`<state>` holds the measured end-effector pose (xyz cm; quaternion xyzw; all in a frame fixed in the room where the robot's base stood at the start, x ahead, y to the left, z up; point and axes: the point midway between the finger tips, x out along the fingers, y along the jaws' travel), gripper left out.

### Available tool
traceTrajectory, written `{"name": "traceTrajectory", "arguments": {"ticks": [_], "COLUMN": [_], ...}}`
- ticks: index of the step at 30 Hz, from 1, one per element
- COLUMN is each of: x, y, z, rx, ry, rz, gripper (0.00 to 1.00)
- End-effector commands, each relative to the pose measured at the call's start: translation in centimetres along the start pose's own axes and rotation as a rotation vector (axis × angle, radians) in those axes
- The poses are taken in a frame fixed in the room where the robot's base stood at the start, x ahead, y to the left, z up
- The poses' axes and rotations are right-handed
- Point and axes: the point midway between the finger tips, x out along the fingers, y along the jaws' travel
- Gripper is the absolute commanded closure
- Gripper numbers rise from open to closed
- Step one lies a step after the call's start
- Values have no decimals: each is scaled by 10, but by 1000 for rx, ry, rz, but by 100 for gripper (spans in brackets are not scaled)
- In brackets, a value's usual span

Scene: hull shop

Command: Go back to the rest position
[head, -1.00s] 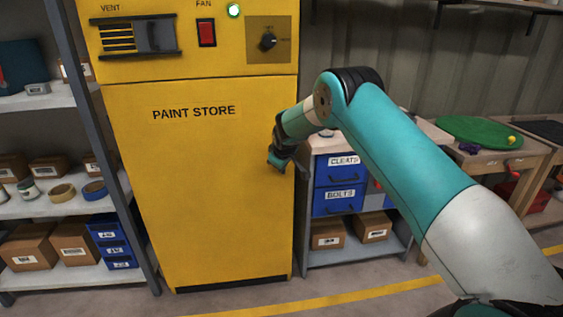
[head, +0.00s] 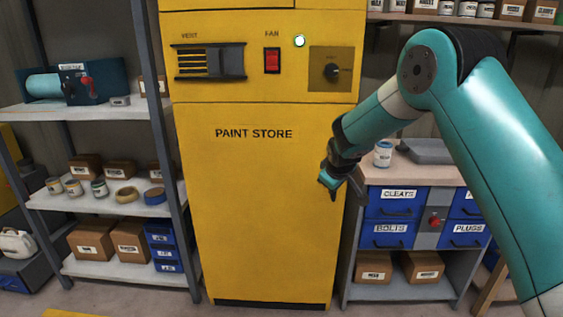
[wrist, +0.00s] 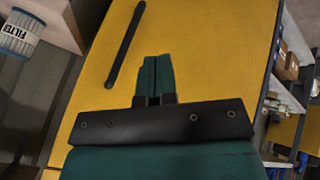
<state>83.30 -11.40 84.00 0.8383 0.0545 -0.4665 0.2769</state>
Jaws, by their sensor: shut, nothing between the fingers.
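My gripper (head: 331,182) hangs at the end of my teal arm, in front of the lower right part of the yellow paint store cabinet (head: 262,210) in the head view. In the wrist view my gripper (wrist: 157,62) has its two teal fingers side by side, shut with nothing between them. The yellow cabinet face (wrist: 205,60) fills the middle of that view, with a long dark handle bar (wrist: 126,44) to the left of the fingers. I cannot tell how far the fingertips are from the cabinet.
A loaded shelf rack (head: 100,204) stands left. A workbench (head: 414,171) with blue drawers stands right, partly behind my arm.

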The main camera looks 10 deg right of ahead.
Motion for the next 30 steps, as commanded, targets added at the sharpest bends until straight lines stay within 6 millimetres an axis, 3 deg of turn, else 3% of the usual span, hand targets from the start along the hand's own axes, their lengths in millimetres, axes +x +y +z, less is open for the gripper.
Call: {"name": "traceTrajectory", "arguments": {"ticks": [2, 5, 10, 15, 18, 27, 28, 30], "x": [-9, -41, -142, -244, -287, -373, -382, -399], "y": [-4, -21, -81, -146, -174, -232, -233, -220], "z": [-2, -4, 12, 62, 94, 190, 194, 179], "rx": [4, 21, 59, 63, 52, -7, -10, -5], "ry": [4, 9, -7, -67, -106, -216, -226, -225], "rz": [-16, -80, -292, -502, -589, -762, -771, -767], "gripper": [100, 100, 100, 100, 100, 100, 100, 100]}}
